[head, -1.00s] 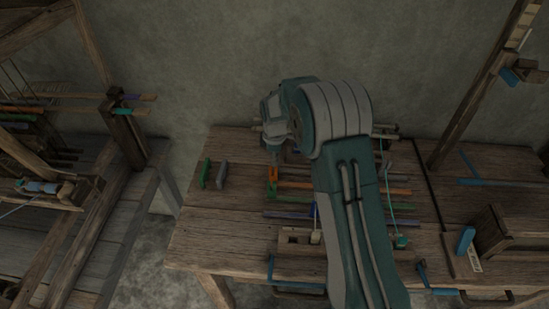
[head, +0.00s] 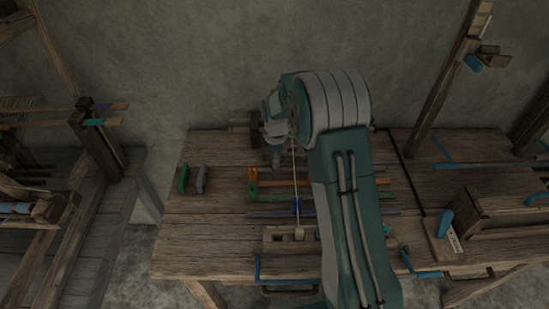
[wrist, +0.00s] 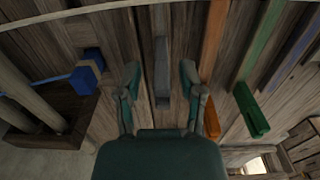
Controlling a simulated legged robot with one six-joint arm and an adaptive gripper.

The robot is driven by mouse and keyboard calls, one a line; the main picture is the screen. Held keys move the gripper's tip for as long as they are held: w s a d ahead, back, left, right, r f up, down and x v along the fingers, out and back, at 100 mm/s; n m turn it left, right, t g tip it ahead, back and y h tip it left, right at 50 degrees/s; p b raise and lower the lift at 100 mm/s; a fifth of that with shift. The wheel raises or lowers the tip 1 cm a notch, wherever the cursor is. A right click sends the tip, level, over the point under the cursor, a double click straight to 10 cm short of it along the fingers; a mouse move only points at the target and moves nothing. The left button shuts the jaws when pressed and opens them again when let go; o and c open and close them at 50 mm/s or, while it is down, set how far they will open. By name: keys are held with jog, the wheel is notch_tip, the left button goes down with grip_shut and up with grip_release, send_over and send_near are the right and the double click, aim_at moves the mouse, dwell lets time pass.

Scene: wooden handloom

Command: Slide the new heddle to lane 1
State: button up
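My gripper (head: 277,160) hangs over the back of the table. In the wrist view it (wrist: 160,75) is open, one finger on each side of a grey bar (wrist: 162,55) and apart from it. An orange bar (wrist: 213,45) lies just right of the fingers; its orange end piece (head: 253,174) shows in the head view. A green bar (wrist: 260,40) with a green end block (head: 252,190) and a purple bar (head: 270,214) lie beyond, roughly parallel. I cannot tell which bar is the new heddle.
Loose green (head: 184,179) and grey (head: 201,179) blocks stand on the table (head: 200,225) at left. A dark box with poles and a blue piece (wrist: 87,72) is left of the fingers. A wooden block (head: 273,247) sits at the front. The left tabletop is mostly clear.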

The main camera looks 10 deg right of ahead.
jog(key=shift+r, duration=0.1)
notch_tip(320, 180, up, 12)
jog(key=shift+f, duration=0.15)
dwell(0.4)
